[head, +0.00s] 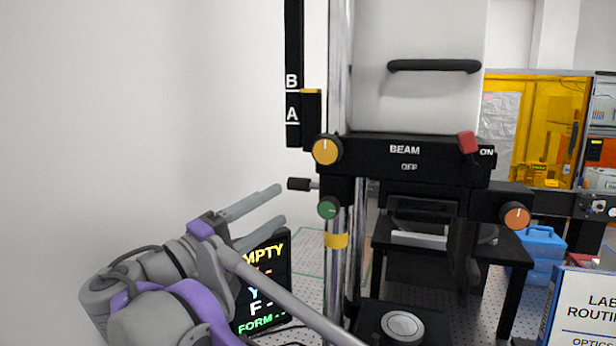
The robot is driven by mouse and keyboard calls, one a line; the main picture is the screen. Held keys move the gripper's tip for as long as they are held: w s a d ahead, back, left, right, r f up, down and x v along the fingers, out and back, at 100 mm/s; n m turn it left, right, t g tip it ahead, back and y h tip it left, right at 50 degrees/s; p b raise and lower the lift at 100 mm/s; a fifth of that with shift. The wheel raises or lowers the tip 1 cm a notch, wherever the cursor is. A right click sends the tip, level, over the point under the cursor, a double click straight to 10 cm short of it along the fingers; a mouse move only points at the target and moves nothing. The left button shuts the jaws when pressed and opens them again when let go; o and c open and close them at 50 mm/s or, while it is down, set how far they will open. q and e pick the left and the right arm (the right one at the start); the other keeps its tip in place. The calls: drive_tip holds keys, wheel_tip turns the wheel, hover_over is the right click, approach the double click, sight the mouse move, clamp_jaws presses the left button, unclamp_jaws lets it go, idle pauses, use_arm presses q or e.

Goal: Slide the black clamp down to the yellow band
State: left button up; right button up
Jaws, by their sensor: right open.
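The black clamp (338,190) sits around the chrome column, just under the black beam housing. A short black side knob (299,184) sticks out to its left, and a green knob (328,210) is at its lower front. The yellow band (336,241) is around the same column, a short way below the clamp, with bare chrome between them. My right gripper (281,204) is open and empty. Its fingertips point right, left of the column and just short of the side knob, apparently not touching. My left gripper is not in view.
The beam housing (405,168) carries an orange-yellow knob (327,149), a red switch (467,142) and an orange knob (515,215). A dark display (281,265) stands behind my right gripper. A round silver stage (403,325) is low at centre. The left wall area is clear.

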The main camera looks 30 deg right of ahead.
sight(322, 185)
drive_tip(key=shift+w+d+r, duration=0.15)
drive_tip(key=shift+r, duration=0.5)
drive_tip(key=p+x, duration=0.1)
drive_tip(key=x, duration=0.8)
drive_tip(key=shift+d, duration=0.4)
drive_tip(key=shift+r, duration=0.15)
clamp_jaws()
